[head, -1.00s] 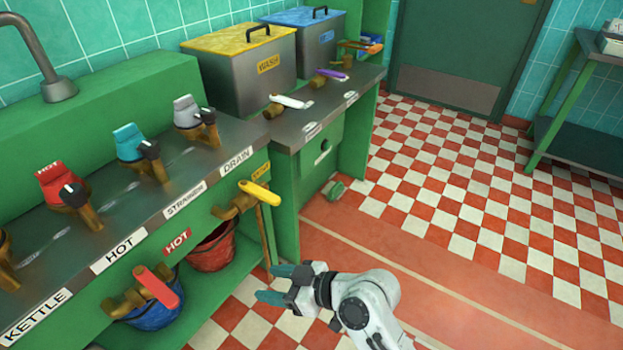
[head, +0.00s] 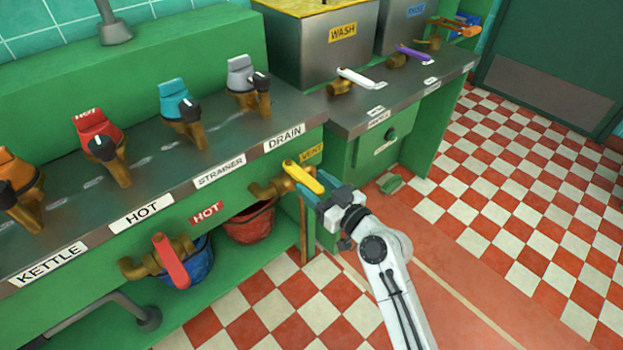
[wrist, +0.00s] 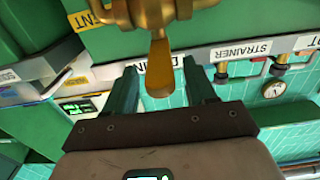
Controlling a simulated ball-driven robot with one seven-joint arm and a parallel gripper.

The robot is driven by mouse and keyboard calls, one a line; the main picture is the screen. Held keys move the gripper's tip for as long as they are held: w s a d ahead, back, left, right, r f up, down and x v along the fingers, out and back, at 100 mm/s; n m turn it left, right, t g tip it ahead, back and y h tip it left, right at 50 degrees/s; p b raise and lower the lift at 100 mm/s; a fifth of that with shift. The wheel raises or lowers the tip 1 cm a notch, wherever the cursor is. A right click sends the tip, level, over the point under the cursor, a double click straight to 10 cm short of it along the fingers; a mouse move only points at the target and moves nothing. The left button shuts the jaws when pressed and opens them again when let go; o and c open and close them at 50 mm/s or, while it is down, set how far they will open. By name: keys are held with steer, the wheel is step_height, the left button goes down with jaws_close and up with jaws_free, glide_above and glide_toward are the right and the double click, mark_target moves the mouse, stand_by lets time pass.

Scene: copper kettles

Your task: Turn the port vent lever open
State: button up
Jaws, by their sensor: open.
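The yellow vent lever (head: 303,177) sits on a brass valve (head: 268,189) on the green counter front, beside a yellow VENT label (head: 312,152). In the head view it slants down to the right, towards my gripper. My gripper (head: 311,182) is open at the lever's free end, with teal fingers. In the wrist view the lever (wrist: 160,68) shows between the two fingers of my gripper (wrist: 160,75), with a visible gap on each side. Nothing is held.
A red lever (head: 171,262) on another brass valve is at lower left, near a blue bucket (head: 190,268). A red bucket (head: 249,222) stands on the shelf behind the vent valve. Coloured taps line the counter above.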

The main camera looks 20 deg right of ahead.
steer(key=shift+x, duration=0.9)
jaws_close()
